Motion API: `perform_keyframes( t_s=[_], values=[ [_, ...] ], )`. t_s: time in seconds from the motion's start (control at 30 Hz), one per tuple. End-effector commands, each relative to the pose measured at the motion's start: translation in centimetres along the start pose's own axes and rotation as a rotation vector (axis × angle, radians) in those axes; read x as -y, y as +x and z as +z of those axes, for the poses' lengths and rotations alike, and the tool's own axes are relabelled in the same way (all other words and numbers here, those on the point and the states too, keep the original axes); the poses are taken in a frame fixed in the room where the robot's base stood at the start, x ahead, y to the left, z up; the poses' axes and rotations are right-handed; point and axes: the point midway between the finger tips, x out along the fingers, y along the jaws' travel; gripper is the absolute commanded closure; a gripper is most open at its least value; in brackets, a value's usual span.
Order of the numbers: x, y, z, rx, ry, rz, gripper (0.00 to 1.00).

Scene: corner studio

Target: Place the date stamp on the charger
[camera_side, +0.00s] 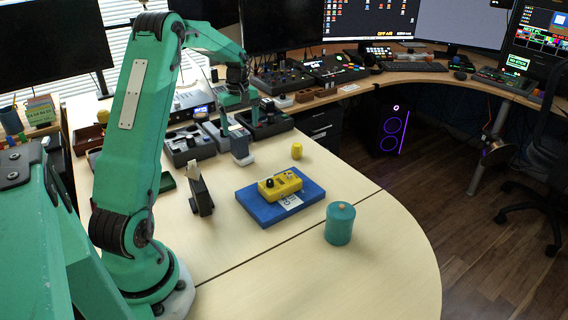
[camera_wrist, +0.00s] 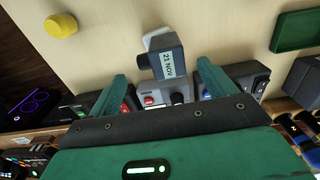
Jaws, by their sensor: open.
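The date stamp (camera_side: 240,147) is a grey-blue block with a white foot, upright on the pale desk. In the wrist view the date stamp (camera_wrist: 167,62) shows a "21 NOV" label. My gripper (camera_side: 239,128) is open just above it, pointing down. In the wrist view the fingers of my gripper (camera_wrist: 162,69) are spread to either side of the stamp, with gaps. I cannot tell for sure which thing is the charger. A yellow box with knobs (camera_side: 279,184) lies on a blue slab (camera_side: 262,220) right of the stamp and nearer the camera.
A dark upright object (camera_side: 201,193) stands left of the blue slab. A teal canister (camera_side: 340,224) and a small yellow cylinder (camera_side: 297,151) stand to the right. A green tray (camera_wrist: 296,31) lies near the stamp. Grey control boxes (camera_side: 189,146) line the back.

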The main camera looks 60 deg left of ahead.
Motion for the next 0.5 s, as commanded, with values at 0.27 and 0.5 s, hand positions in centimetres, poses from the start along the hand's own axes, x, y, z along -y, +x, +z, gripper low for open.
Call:
perform_keyframes(
  t_s=[0.27,0.5],
  values=[
    [0.0,-4.3,0.0,-0.001,0.000,0.002,0.17],
    [0.0,-6.0,0.0,-0.001,0.000,0.001,0.17]
  ],
)
